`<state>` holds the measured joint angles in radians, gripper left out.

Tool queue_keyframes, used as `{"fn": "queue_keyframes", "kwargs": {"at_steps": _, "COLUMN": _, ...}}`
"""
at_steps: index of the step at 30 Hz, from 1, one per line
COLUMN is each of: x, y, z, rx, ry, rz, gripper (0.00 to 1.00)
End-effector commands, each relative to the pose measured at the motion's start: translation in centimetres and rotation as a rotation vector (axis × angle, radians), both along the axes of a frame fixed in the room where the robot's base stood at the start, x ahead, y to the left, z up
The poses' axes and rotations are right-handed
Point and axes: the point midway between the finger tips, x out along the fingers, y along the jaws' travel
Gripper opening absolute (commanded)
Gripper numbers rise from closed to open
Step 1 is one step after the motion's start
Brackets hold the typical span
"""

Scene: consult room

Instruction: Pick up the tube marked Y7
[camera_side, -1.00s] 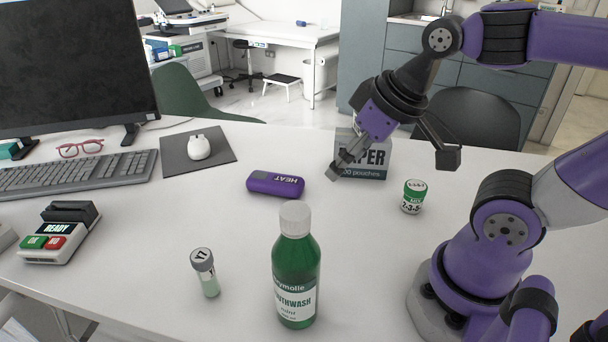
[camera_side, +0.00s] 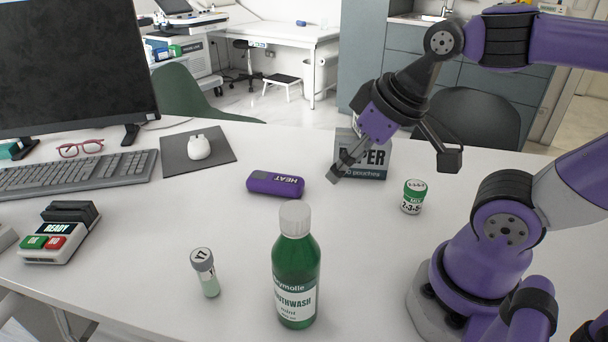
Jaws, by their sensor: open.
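A small clear tube (camera_side: 208,278) with a grey cap and pale green contents stands upright on the white desk at the front. The mark on its cap looks like Y7, seen turned round. My gripper (camera_side: 396,172) is open and empty, with its fingers wide apart. It hangs above the desk at the back right, in front of the paper pouch box, well away from the tube. The tube is fully in view.
A green mouthwash bottle (camera_side: 296,270) stands just right of the tube. A purple heat case (camera_side: 275,184), a green-labelled jar (camera_side: 413,197), the pouch box (camera_side: 375,155) and a card reader-like device (camera_side: 58,236) are around. The desk (camera_side: 140,260) left of the tube is clear.

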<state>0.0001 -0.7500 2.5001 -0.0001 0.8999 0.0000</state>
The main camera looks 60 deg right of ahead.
Motion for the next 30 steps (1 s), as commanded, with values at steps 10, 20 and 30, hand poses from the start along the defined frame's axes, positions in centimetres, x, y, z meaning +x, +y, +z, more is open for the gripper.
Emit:
{"fn": "queue_keyframes", "kwargs": {"at_steps": 10, "x": 0.0, "y": 0.0, "z": 0.0, "rx": 0.0, "ry": 0.0, "rz": 0.002, "gripper": 0.66}}
{"fn": "queue_keyframes", "kwargs": {"at_steps": 20, "x": 5.9, "y": 6.2, "z": -0.8, "rx": -0.043, "ry": 0.064, "rz": 0.424, "gripper": 0.66}}
{"fn": "queue_keyframes", "kwargs": {"at_steps": 30, "x": 10.5, "y": 15.5, "z": -5.4, "rx": -0.048, "ry": 0.091, "rz": 0.91, "gripper": 0.66}}
